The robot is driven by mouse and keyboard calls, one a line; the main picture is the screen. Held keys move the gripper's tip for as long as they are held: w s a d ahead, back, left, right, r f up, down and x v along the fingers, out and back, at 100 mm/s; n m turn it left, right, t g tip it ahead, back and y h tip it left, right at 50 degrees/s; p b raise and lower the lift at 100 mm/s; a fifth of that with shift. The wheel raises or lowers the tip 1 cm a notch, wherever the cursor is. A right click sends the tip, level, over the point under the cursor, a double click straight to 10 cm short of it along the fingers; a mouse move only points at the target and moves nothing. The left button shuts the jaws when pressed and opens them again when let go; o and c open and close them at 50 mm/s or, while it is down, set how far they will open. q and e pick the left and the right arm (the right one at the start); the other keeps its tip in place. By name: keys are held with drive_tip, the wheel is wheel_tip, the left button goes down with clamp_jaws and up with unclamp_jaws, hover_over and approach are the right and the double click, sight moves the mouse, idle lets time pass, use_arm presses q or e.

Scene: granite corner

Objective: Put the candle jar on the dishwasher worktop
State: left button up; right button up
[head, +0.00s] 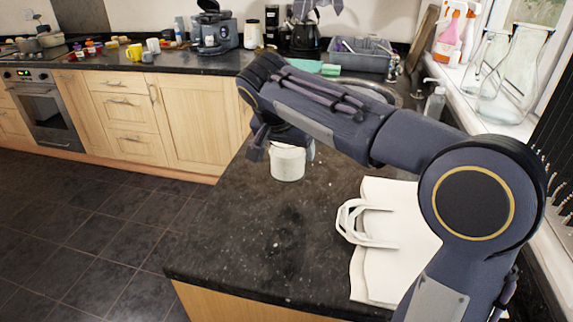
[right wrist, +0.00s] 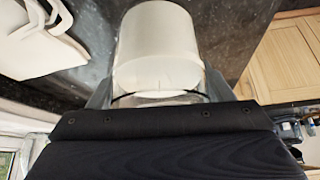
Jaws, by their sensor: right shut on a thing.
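The candle jar (head: 287,163) is a white, upright cylinder over the near dark granite worktop (head: 250,235). It also shows large in the right wrist view (right wrist: 158,48), where its inner end looks clear like glass. My right gripper (head: 284,140) is shut on the jar from behind and above, with a finger on either side. The arm hides part of the jar's top. I cannot tell whether the jar's base touches the stone. My left gripper is not in view.
A white bag (head: 385,255) with looped handles lies on the near worktop, right of the jar. A sink (head: 372,92) and grey dish rack (head: 358,55) are behind my arm. A coffee machine (head: 213,30) and several mugs stand on the far worktop. The near worktop's front-left is clear.

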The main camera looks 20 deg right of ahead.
drive_tip(key=w+f, duration=0.1)
drive_tip(key=f, duration=0.1)
drive_tip(key=w+f, duration=0.1)
drive_tip(key=w, duration=0.1)
drive_tip(key=shift+d+f, duration=0.35)
drive_tip(key=shift+d, duration=0.05)
wheel_tip(320, 180, down, 3)
drive_tip(key=shift+f+b, duration=0.1)
drive_tip(key=shift+b, duration=0.25)
drive_tip(key=shift+f, duration=0.2)
drive_tip(key=o, duration=1.2)
drive_tip(key=shift+a+r, duration=0.1)
drive_tip(key=shift+r, duration=0.3)
drive_tip(key=p+v, duration=0.1)
drive_tip(key=v, duration=1)
drive_tip(key=shift+s+r, duration=0.15)
drive_tip(key=shift+r, duration=0.1)
